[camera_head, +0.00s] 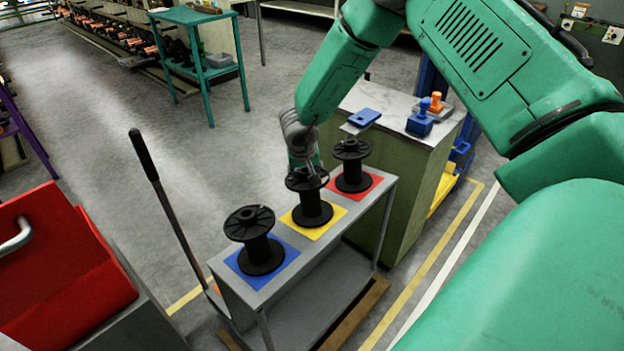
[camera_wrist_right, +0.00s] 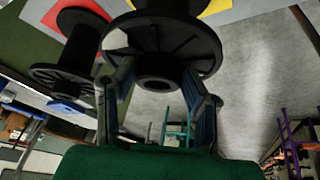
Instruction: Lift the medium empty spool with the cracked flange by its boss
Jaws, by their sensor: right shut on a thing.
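Three black spools stand on a cart top: one on a blue square (camera_head: 261,252), a middle one (camera_head: 312,207) on a yellow square, one on a red square (camera_head: 351,173). My right gripper (camera_head: 305,167) comes down from above onto the middle spool's upper flange. In the right wrist view, the fingers of my right gripper (camera_wrist_right: 160,85) are shut on the boss (camera_wrist_right: 157,83) at the centre of this spool's flange (camera_wrist_right: 187,42). The spool looks upright over the yellow square; I cannot tell whether it touches it. My left gripper is out of view.
The grey cart (camera_head: 237,287) has a dark-gripped lever (camera_head: 142,155) at its left. A green cabinet (camera_head: 405,165) with blue and orange items stands close behind on the right. A red bin (camera_head: 60,265) is at the left. The floor beyond the cart is open.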

